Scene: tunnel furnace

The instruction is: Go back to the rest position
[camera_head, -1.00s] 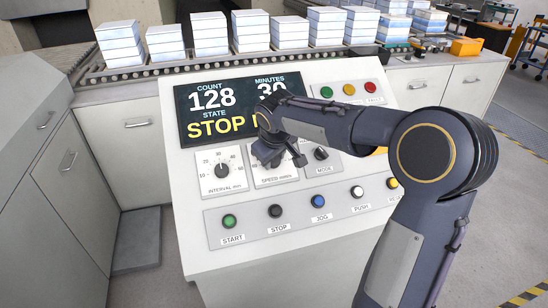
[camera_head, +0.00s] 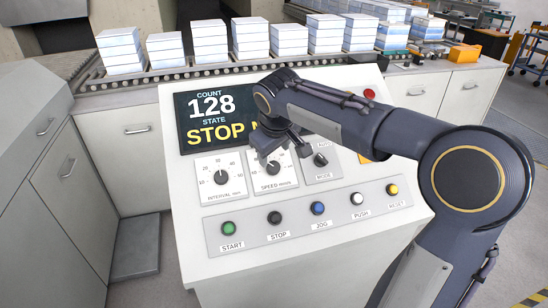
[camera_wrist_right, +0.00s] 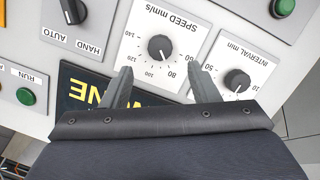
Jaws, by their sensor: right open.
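My right gripper (camera_head: 282,150) is over the sloped control panel (camera_head: 183,240), in front of the lower right of its display (camera_head: 205,105). Its two fingers are apart and nothing is between them. In the right wrist view the open fingers (camera_wrist_right: 160,75) point towards the speed dial (camera_wrist_right: 161,46), with its knob just beyond the gap. The speed knob (camera_head: 273,168) also shows in the head view, just below the fingers. I cannot tell the exact height of the fingers above the panel. The display reads count 128 and STOP; my arm hides its right part. My left gripper is not in view.
A row of push buttons, from start (camera_head: 228,229) to reset (camera_head: 392,189), lies along the panel's lower part. The mode switch (camera_head: 320,160) is right of the gripper. Behind, a roller conveyor (camera_head: 185,75) carries stacks of white-blue blocks. Open floor (camera_head: 520,165) lies at the right.

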